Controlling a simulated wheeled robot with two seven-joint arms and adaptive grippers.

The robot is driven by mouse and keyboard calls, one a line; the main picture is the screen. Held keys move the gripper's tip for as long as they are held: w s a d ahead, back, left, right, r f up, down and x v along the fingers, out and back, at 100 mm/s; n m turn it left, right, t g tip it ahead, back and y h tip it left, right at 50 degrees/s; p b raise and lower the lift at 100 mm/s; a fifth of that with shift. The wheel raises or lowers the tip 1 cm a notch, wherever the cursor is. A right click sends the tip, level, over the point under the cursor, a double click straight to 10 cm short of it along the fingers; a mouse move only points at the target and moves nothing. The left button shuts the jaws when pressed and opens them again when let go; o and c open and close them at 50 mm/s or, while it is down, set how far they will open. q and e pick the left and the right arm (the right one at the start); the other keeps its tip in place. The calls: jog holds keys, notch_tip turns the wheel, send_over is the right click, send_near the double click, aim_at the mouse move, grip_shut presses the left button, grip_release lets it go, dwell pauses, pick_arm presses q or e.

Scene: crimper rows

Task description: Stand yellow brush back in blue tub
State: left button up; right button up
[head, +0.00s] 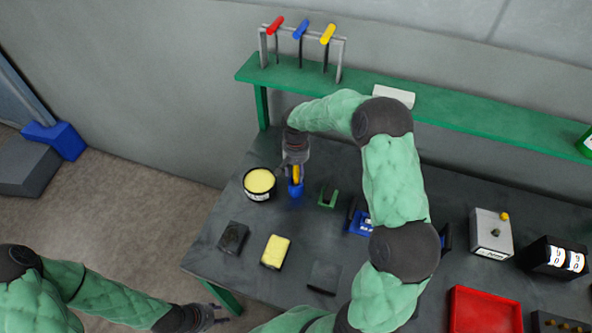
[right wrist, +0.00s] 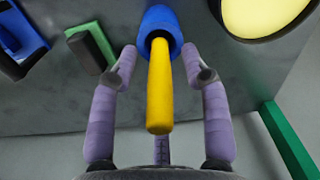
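The yellow brush (head: 296,174) stands in the small blue tub (head: 296,191) on the dark bench, near its back left. In the right wrist view the brush's yellow handle (right wrist: 159,95) points toward the camera, with its lower end inside the blue tub (right wrist: 151,19). My right gripper (head: 295,166) is above the tub. In the right wrist view its fingers (right wrist: 159,58) are spread on either side of the handle, with a gap on both sides. My left gripper (head: 217,315) is off the bench's front left, empty, its fingers apart.
A round black tin with yellow contents (head: 260,181) stands close left of the tub. A green bracket (head: 328,198) and a blue device (head: 360,224) are to its right. A yellow sponge (head: 275,251) and dark block (head: 233,237) lie in front. A green shelf (head: 460,110) runs behind.

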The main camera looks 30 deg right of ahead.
notch_tip(320, 180, up, 12)
dwell(0.7)
jog(key=shift+f, duration=0.1)
dwell(0.4)
